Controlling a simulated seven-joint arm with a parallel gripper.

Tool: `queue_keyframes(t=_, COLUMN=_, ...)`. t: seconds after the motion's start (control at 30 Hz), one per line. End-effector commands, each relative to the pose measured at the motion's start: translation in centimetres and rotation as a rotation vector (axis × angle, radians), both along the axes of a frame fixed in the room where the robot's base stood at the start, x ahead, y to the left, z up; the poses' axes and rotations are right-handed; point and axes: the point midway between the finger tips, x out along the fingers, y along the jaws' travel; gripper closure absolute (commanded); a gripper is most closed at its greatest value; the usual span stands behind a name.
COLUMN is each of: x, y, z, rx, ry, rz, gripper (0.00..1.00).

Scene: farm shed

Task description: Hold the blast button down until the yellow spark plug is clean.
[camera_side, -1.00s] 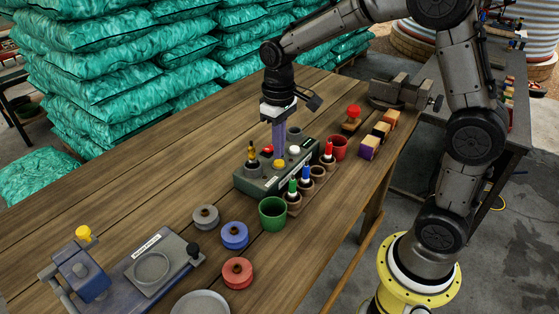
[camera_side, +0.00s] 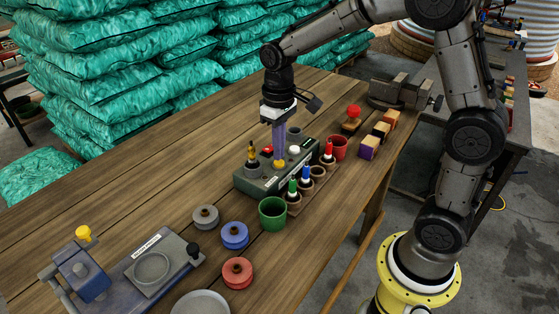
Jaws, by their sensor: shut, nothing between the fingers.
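The grey-green cleaner box (camera_side: 262,187) stands on the wooden bench. A dark-tipped plug with a dull yellow band, apparently the yellow spark plug (camera_side: 251,155), stands upright in a socket at its left end. How dirty it is cannot be made out. My gripper (camera_side: 279,159) points straight down over the box, its purple fingers shut and empty. The fingertips are at a yellow button (camera_side: 279,164) on the box top and seem to touch it. How far it is pressed cannot be told. A red knob (camera_side: 267,150) and a white knob (camera_side: 294,150) flank the fingers.
A rack with green (camera_side: 292,187), blue (camera_side: 305,172) and red (camera_side: 328,150) plugs stands close on the right. A green cup (camera_side: 272,213) and a red cup (camera_side: 338,147) stand nearby. Spools and a blue press lie toward the front left. The bench behind the box is clear.

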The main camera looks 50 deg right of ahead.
Motion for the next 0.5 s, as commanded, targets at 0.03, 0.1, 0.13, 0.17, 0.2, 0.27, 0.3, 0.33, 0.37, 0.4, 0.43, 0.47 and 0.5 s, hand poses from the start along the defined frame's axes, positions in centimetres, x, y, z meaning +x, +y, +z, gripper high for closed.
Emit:
queue_keyframes(t=0.03, x=-0.02, y=0.00, z=-0.13, rx=0.000, ry=0.001, rz=0.000, gripper=1.00)
queue_keyframes(t=0.1, x=-0.01, y=0.00, z=-0.26, rx=0.000, ry=0.001, rz=0.000, gripper=1.00)
queue_keyframes(t=0.13, x=-0.01, y=0.00, z=-0.32, rx=0.000, ry=0.001, rz=0.000, gripper=1.00)
queue_keyframes(t=0.17, x=0.00, y=0.00, z=-0.37, rx=0.000, ry=0.000, rz=0.000, gripper=1.00)
queue_keyframes(t=0.2, x=0.00, y=0.00, z=-0.44, rx=0.000, ry=0.000, rz=0.000, gripper=1.00)
queue_keyframes(t=0.27, x=0.01, y=0.00, z=-0.56, rx=0.000, ry=0.000, rz=0.000, gripper=1.00)
queue_keyframes(t=0.3, x=0.00, y=0.00, z=-0.63, rx=0.000, ry=0.000, rz=0.000, gripper=1.00)
queue_keyframes(t=0.33, x=0.00, y=0.00, z=-0.68, rx=0.000, ry=0.000, rz=0.000, gripper=1.00)
queue_keyframes(t=0.37, x=0.00, y=0.00, z=-0.74, rx=0.000, ry=0.000, rz=0.000, gripper=1.00)
queue_keyframes(t=0.4, x=-0.01, y=0.00, z=-0.82, rx=0.000, ry=0.001, rz=0.000, gripper=1.00)
queue_keyframes(t=0.43, x=-0.01, y=0.00, z=-0.87, rx=0.000, ry=0.001, rz=0.000, gripper=1.00)
queue_keyframes(t=0.47, x=-0.02, y=0.00, z=-0.93, rx=0.000, ry=0.001, rz=0.000, gripper=1.00)
queue_keyframes(t=0.5, x=-0.02, y=0.00, z=-1.00, rx=0.000, ry=0.001, rz=0.000, gripper=1.00)
